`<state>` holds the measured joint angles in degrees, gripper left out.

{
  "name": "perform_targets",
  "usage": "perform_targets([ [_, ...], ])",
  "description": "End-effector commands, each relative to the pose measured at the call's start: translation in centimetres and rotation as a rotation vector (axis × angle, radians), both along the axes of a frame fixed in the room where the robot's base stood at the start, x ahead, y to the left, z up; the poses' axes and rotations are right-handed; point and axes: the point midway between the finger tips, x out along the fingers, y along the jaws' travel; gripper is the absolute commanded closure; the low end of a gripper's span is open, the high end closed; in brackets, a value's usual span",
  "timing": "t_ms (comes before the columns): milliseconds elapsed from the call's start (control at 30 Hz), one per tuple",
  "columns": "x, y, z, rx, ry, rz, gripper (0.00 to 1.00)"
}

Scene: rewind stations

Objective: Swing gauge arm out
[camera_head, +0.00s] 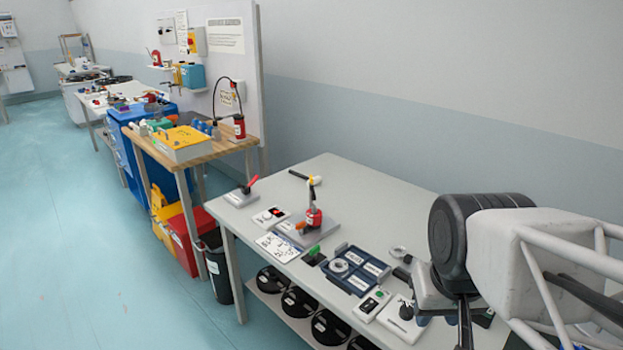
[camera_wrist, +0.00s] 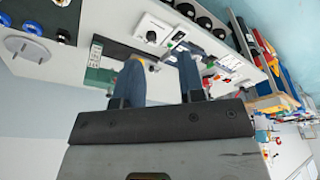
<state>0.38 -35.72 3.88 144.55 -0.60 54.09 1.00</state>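I cannot tell for sure which thing is the gauge arm. A red post fixture (camera_head: 313,215) stands on a grey plate on the near table, with a pale, black-tipped arm on top and an orange part beside it. My gripper (camera_wrist: 160,68) is open in the wrist view, its two blue-grey fingers apart, with nothing clearly held between them. A small yellow part shows by the left finger, partly hidden. In the head view my gripper is over the table's near right end, well apart from the red post, and mostly hidden by my own arm.
A white box with a black knob (camera_head: 404,312) lies near my gripper and also shows in the wrist view (camera_wrist: 153,32). A blue tray (camera_head: 352,284), a white switch box (camera_head: 371,304) and a red-handled lever (camera_head: 248,186) sit on the table (camera_head: 360,195). Its back middle is clear.

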Motion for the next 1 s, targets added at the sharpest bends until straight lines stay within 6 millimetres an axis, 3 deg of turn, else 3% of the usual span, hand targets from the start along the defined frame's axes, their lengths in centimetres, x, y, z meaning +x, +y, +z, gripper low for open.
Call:
perform_targets([
  [267, 3.7, 0.3, 1.9, 0.000, 0.014, 0.008, 0.63],
  [600, 11.2, 1.1, 5.2, 0.002, 0.037, 0.022, 0.63],
  [1000, 20.5, 2.4, 7.7, 0.003, 0.064, 0.039, 0.63],
])
